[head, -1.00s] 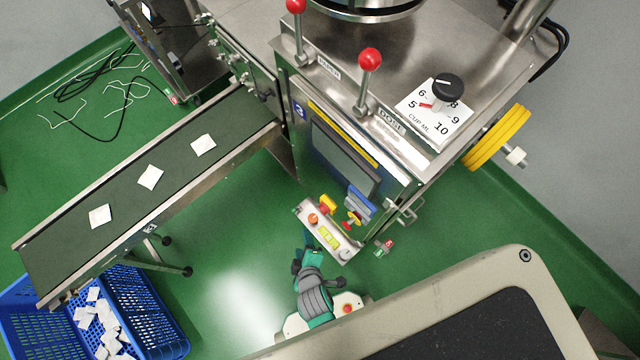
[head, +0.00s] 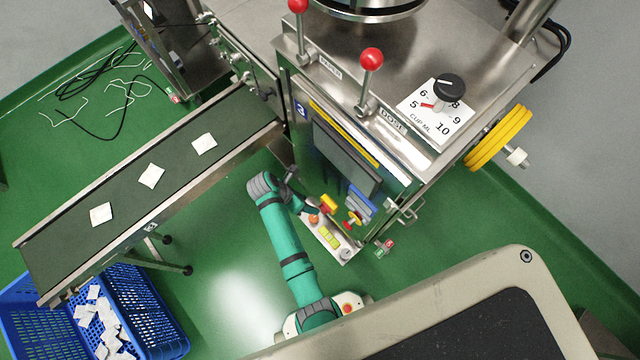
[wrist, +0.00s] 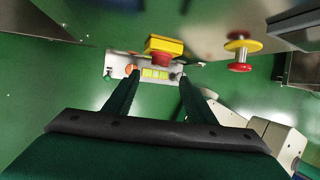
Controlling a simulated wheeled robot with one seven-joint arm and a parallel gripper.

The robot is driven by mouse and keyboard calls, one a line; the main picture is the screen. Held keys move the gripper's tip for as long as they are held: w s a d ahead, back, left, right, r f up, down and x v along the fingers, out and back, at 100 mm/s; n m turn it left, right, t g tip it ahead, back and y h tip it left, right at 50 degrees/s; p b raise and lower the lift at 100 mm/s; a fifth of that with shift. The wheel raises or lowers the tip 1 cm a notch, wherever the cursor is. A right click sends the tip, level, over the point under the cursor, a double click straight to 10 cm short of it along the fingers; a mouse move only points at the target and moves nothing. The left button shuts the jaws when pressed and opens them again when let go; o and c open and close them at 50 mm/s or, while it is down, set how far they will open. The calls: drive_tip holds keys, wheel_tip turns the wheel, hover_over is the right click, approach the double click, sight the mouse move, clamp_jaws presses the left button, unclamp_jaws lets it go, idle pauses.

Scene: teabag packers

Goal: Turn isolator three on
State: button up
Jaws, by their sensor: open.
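The machine marked 3 (head: 299,109) carries a red-and-yellow rotary knob (head: 352,218) low on its front, apparently its isolator. The knob stands out at upper right in the wrist view (wrist: 239,53); its setting is not readable. A yellow box with a red button (head: 328,203) is left of it, and above the fingers in the wrist view (wrist: 164,48). My gripper (head: 310,209) is partly hidden by my arm beside the control panel. In the wrist view my gripper (wrist: 159,80) is open and empty, apart from the knob, which lies right of and above the fingertips.
A pale control panel (head: 345,252) with an orange button and yellow-green keys juts out below the knob. A blue-grey box (head: 360,201) is close above the knob. A conveyor (head: 120,185) with white teabags runs at left. Green floor is open below the panel.

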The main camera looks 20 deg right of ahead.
sight(324, 209)
drive_tip(key=x, duration=1)
drive_tip(key=shift+d+f, duration=0.2)
drive_tip(key=shift+f, duration=0.1)
drive_tip(key=shift+c, duration=0.5)
drive_tip(key=c, duration=0.9)
